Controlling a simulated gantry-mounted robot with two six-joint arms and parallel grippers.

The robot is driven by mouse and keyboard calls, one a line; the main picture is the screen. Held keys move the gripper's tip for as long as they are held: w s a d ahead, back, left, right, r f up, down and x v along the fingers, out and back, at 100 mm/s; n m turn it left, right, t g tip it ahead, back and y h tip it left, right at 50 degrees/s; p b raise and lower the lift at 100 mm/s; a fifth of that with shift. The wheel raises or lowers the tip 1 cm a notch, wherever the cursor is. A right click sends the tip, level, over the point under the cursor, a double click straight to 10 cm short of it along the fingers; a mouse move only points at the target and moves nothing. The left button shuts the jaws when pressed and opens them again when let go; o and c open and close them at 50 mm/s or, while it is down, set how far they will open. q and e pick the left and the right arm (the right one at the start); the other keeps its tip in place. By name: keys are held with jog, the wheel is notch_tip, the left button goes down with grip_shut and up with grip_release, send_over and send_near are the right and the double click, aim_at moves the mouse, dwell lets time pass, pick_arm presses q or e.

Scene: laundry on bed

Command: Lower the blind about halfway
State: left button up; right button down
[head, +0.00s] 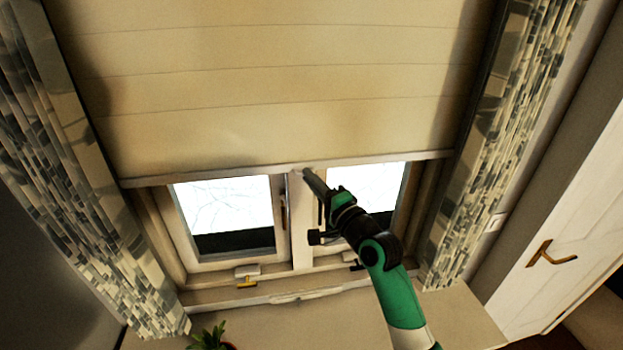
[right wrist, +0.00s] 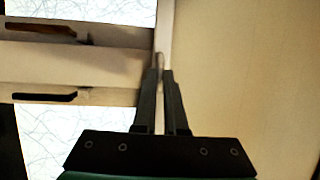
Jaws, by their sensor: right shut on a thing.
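The cream blind (head: 270,85) hangs over the upper part of the window in the head view, with its pale bottom bar (head: 230,172) crossing above the lower panes. My right gripper (head: 308,172) is at the middle of that bar. In the right wrist view the gripper (right wrist: 162,80) is shut on a thin pale piece at the blind's bottom edge, between its two dark fingers. The blind's fabric (right wrist: 250,80) fills the right side of that view. The exact shape of the gripped piece is partly hidden by the fingers. My left gripper is not in view.
Patterned curtains hang at the left (head: 75,200) and right (head: 500,150) of the window. Window handles (head: 284,210) stand on the frame below the bar. A plant (head: 208,337) sits at the bottom. A white door (head: 560,220) is at the right.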

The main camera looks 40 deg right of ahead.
jog(key=c, duration=1)
grip_release()
jog(key=shift+a, duration=0.1)
jog(key=shift+o, duration=0.2)
jog(key=s+f, duration=0.1)
jog(key=s, duration=1)
jog(key=shift+s+a+f, duration=0.2)
jog(key=shift+s+a, duration=0.05)
jog(key=shift+a, duration=0.15)
